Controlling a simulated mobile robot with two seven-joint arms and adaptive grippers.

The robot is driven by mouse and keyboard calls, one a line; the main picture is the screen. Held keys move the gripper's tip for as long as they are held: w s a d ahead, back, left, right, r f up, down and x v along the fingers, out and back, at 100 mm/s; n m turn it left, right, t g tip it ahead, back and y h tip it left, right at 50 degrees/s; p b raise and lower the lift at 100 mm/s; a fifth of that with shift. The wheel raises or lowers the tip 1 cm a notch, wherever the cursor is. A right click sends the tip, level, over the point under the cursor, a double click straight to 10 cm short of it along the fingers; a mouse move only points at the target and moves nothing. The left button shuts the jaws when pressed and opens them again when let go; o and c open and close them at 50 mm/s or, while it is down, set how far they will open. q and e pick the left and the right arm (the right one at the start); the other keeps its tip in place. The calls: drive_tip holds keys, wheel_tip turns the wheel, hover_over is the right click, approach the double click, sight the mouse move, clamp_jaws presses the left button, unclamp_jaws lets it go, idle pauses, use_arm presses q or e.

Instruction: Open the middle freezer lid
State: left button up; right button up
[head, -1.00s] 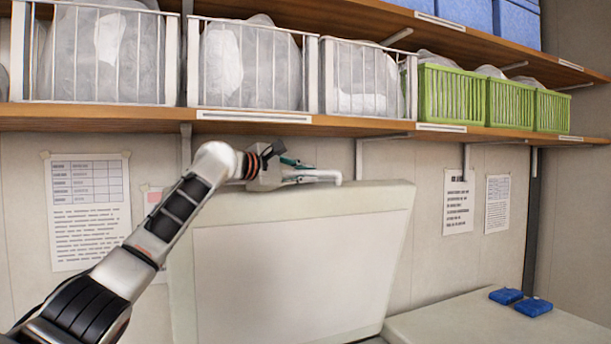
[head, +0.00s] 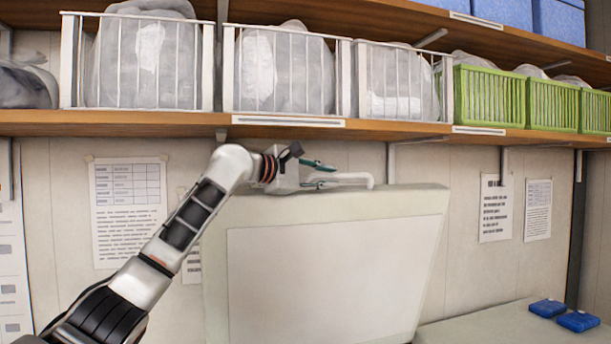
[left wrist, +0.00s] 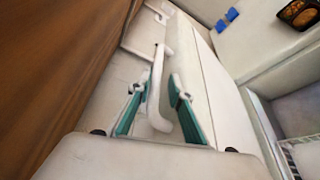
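The middle freezer lid (head: 335,285) is a white panel standing raised, close to upright, against the back wall under the shelf. Its pale handle (head: 345,180) runs along the top edge. My left gripper (head: 318,172) is at that top edge, by the handle. In the left wrist view, the left gripper's teal-padded fingers (left wrist: 157,85) are apart, with the white handle (left wrist: 154,95) between them, nearer the left finger. The lid also shows in the left wrist view (left wrist: 215,100). My right gripper is in neither view.
A wooden shelf (head: 180,124) with white wire baskets (head: 285,75) and green baskets (head: 490,98) hangs just above my gripper. Blue packs (head: 578,321) lie on the closed lid to the right (head: 480,325). A dark food tray (left wrist: 300,12) shows in the left wrist view, and an open freezer interior with a wire rack (left wrist: 295,145).

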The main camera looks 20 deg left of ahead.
use_arm(q)
drive_tip(key=f+v, duration=0.1)
drive_tip(key=v, duration=0.6)
drive_tip(key=shift+s+a+r, duration=0.3)
drive_tip(key=shift+a+r, duration=0.05)
drive_tip(key=shift+r, duration=0.1)
